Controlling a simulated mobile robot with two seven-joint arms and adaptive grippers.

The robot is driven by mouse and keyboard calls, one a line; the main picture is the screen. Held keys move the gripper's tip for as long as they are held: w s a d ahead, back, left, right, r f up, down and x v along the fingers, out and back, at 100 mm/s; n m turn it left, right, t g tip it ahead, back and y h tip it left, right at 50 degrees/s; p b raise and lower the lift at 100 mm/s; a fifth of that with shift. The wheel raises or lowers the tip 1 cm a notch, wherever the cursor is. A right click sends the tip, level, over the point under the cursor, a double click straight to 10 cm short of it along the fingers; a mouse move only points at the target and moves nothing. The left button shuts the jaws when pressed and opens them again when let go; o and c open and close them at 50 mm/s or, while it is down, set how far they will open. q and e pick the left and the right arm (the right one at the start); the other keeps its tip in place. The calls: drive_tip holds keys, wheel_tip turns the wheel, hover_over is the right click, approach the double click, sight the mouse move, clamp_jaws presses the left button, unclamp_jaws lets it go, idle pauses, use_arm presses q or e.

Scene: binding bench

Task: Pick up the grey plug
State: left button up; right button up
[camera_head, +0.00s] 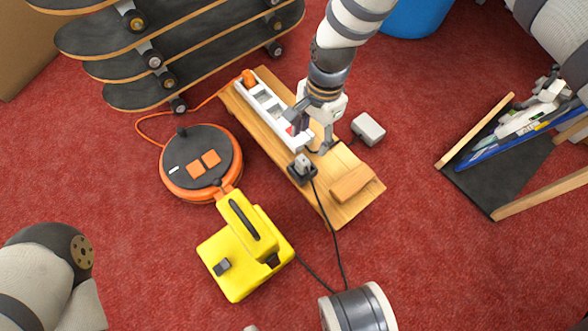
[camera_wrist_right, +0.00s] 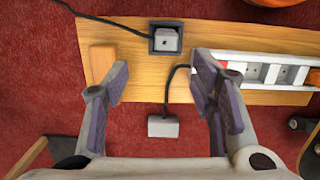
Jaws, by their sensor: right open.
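The grey plug (camera_head: 302,161) sits in a square black holder (camera_head: 297,174) on the wooden board. In the right wrist view the plug (camera_wrist_right: 166,39) shows inside its holder (camera_wrist_right: 152,46), beyond the fingertips. My right gripper (camera_head: 312,140) is over the board, between the plug and the white power strip (camera_head: 269,108). Its fingers are open and empty in the right wrist view (camera_wrist_right: 160,72), apart from the plug. My left gripper is not in view.
A grey box (camera_head: 368,129) with a black cable lies on the red carpet beside the board. A small wooden block (camera_head: 350,183) is near the plug. A yellow device (camera_head: 245,250), an orange cable reel (camera_head: 201,163) and stacked skateboards (camera_head: 165,40) stand around the board.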

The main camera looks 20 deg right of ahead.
sight(303, 159)
drive_tip(key=f+b, duration=0.2)
drive_tip(key=f, duration=0.2)
drive_tip(key=a+f+b, duration=0.1)
drive_tip(key=f+b, duration=0.1)
drive_tip(key=f, duration=0.2)
drive_tip(key=f+b, duration=0.2)
drive_tip(key=f, duration=0.2)
drive_tip(key=shift+w+a+f, duration=0.1)
drive_tip(key=shift+w+a, duration=0.05)
drive_tip(key=shift+a, duration=0.15)
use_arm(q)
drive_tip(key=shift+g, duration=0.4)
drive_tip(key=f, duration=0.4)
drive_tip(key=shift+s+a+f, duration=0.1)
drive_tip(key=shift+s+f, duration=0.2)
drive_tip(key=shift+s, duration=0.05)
use_arm(e)
drive_tip(key=c, duration=1)
